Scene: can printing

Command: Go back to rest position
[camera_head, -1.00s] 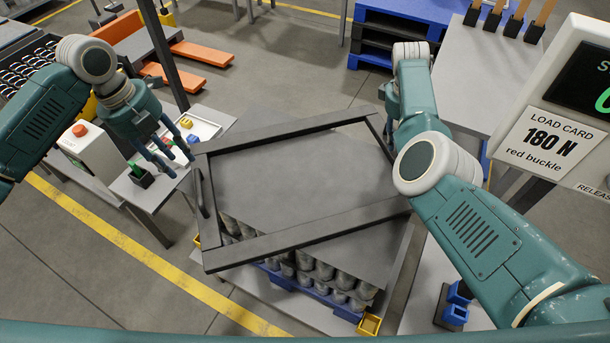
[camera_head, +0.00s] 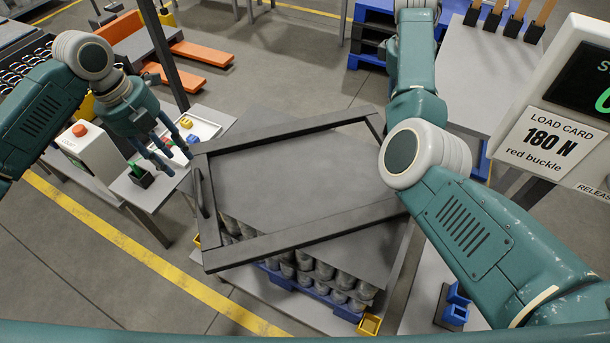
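My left gripper (camera_head: 165,158) is at the left of the head view, with its fingers apart and nothing between them. It hangs in front of the small side table, left of the dark frame. My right arm comes in from the lower right and reaches up along the frame's right side. Its gripper is not visible. The dark rectangular frame (camera_head: 330,233) lies tilted on a grey sheet (camera_head: 300,180) on top of the stack of cans (camera_head: 318,272). Neither arm can be seen holding the frame.
A side table (camera_head: 160,200) bears a white tray (camera_head: 200,128) and a box with a red button (camera_head: 88,150). A load card sign (camera_head: 548,140) reading 180 N, red buckle, stands at the right. Blue pallets (camera_head: 400,12) are at the back. Open floor (camera_head: 90,270) lies at lower left.

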